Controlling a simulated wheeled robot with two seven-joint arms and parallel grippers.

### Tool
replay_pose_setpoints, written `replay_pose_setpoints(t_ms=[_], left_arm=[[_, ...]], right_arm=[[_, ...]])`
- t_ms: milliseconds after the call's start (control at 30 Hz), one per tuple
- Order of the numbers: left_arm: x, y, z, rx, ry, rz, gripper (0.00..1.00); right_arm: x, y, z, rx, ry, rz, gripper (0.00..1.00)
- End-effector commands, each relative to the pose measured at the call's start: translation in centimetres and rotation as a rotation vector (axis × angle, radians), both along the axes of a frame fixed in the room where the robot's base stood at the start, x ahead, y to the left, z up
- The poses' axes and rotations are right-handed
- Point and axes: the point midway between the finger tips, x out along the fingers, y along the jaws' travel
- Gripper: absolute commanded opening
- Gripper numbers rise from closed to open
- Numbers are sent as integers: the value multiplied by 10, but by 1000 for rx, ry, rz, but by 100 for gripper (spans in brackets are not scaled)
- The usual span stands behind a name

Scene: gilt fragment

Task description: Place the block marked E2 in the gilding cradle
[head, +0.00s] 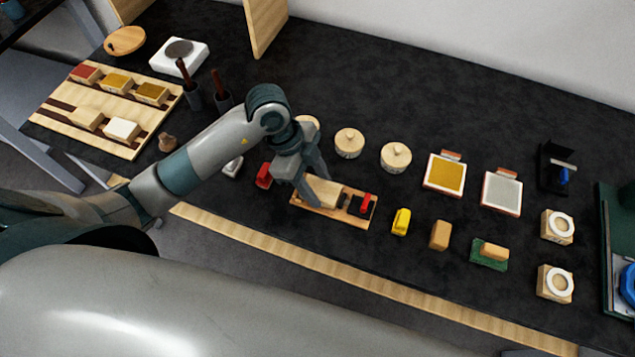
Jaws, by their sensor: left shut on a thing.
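My left gripper (310,189) reaches down over the front middle of the black table, its fingers shut on a pale wooden block (325,191). The block is at the left part of a low wooden cradle (357,219) with dark pads and a red clamp at its right end. The fingers hide part of the block, and I cannot tell whether it rests on the cradle or is just above it. No E2 mark is readable from here. My right gripper is not in view.
A wooden board (62,122) at left holds several blocks with red, gold and pale tops. A red item (264,176) lies just left of the cradle. A yellow item (401,221) and a tan block (440,235) stand to its right. Round lidded pots (396,157) stand behind.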

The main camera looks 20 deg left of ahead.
Motion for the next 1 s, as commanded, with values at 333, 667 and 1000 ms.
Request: replay_pose_setpoints(t_ms=[333,667,1000], left_arm=[[0,0,-1,0,1,0,62],[1,4,10,0,-1,2,62],[3,24,58,0,-5,0,62]], right_arm=[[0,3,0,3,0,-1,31],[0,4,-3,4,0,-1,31],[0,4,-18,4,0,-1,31]])
